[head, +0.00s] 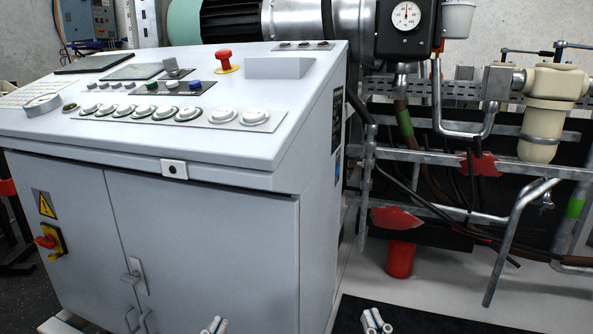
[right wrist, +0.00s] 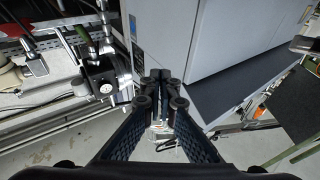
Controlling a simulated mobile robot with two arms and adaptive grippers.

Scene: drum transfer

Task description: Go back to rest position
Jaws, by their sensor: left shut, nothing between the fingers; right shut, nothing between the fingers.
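My left gripper (head: 214,324) shows only as light-coloured fingertips at the bottom edge of the head view, in front of the grey cabinet. My right gripper (head: 375,320) shows at the bottom edge too, further right, over a dark mat. In the right wrist view my right gripper (right wrist: 160,88) has its two dark fingers together and nothing between them. Both grippers are shut and empty. The rest of both arms is out of the head view. No drum can be made out in either view.
A grey control cabinet (head: 215,235) with a sloped button panel and a red emergency stop (head: 224,60) fills the left. Pipes, a pressure gauge (head: 406,14) and a cream filter housing (head: 552,110) stand at right. A dark mat (head: 425,318) lies at the bottom right.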

